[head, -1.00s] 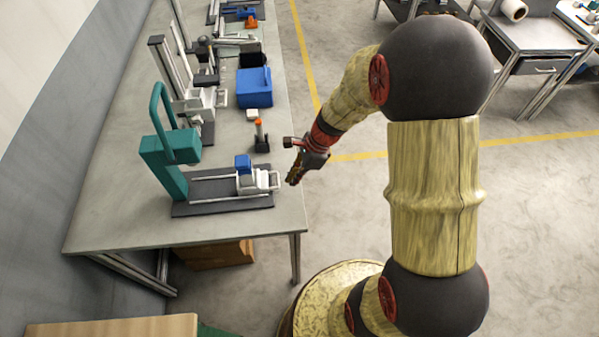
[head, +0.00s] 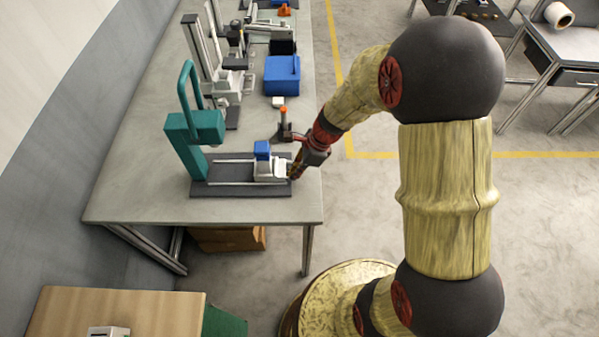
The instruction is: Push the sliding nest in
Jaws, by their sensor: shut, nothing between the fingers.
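The sliding nest (head: 270,172) is a white carriage with a blue block (head: 262,150) on top. It sits near the right end of two rails on a dark base plate (head: 230,188). A teal press (head: 190,145) with a looped handle stands at the left end of the rails. My gripper (head: 293,174) is shut and empty, pointing down at the right side of the nest, close to its handle end. The arm and gripper partly hide that end, and I cannot tell whether they touch.
A dark post with an orange top (head: 284,125) stands just behind my gripper. Another grey slide fixture (head: 225,80) stands at the back left. The front of the table (head: 200,212) is clear.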

